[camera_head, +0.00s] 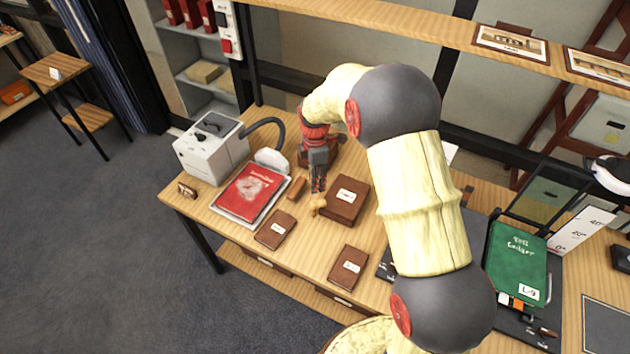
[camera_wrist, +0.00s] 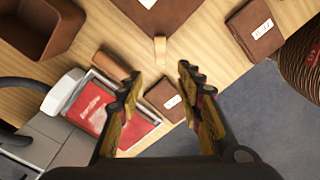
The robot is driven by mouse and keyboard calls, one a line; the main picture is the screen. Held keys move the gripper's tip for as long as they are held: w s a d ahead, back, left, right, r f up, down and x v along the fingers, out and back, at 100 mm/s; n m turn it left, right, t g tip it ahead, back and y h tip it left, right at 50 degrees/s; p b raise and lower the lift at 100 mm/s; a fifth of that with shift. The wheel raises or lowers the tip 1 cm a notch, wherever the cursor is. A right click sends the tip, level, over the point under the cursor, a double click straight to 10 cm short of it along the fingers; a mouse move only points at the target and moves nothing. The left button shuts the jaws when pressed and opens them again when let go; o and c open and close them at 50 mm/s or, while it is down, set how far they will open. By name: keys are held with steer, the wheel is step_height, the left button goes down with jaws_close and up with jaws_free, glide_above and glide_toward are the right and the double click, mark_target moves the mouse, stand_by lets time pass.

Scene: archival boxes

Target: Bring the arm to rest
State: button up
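My gripper (camera_head: 318,184) hangs over the wooden table, fingers pointing down, in the head view. In the wrist view my gripper (camera_wrist: 160,76) has its two fingers well apart with nothing between them. A small light wooden piece (camera_head: 318,204) lies just in front of the fingers, against a labelled brown box (camera_head: 345,201). The wooden piece also shows beyond the fingertips in the wrist view (camera_wrist: 160,48). My arm reaches across the table, bent at its joints, and hides part of the tabletop.
A red book (camera_head: 250,191) lies on a white tray beside a white machine (camera_head: 211,147) with a dark hose. Smaller brown boxes (camera_head: 276,229) (camera_head: 349,267) lie toward the front edge. A green ledger (camera_head: 517,262) is at right. A shelf (camera_head: 400,25) runs along the back.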

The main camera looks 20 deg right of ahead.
stand_by(0.3)
steer(key=s+r+m+t+b, duration=0.2)
steer(key=s+r+m, duration=0.4)
steer(key=s, duration=0.4)
steer(key=s+a+r+m+t+b, duration=0.1)
steer(key=s+r+m+b, duration=0.1)
steer(key=s+r+m, duration=0.4)
steer(key=s+r+m+t+b, duration=0.2)
steer(key=s+r+m, duration=0.4)
steer(key=s, duration=1)
step_height(320, 180, up, 2)
steer(key=shift+s+a+r+t, duration=0.15)
steer(key=shift+s+t, duration=0.05)
steer(key=shift+t, duration=0.1)
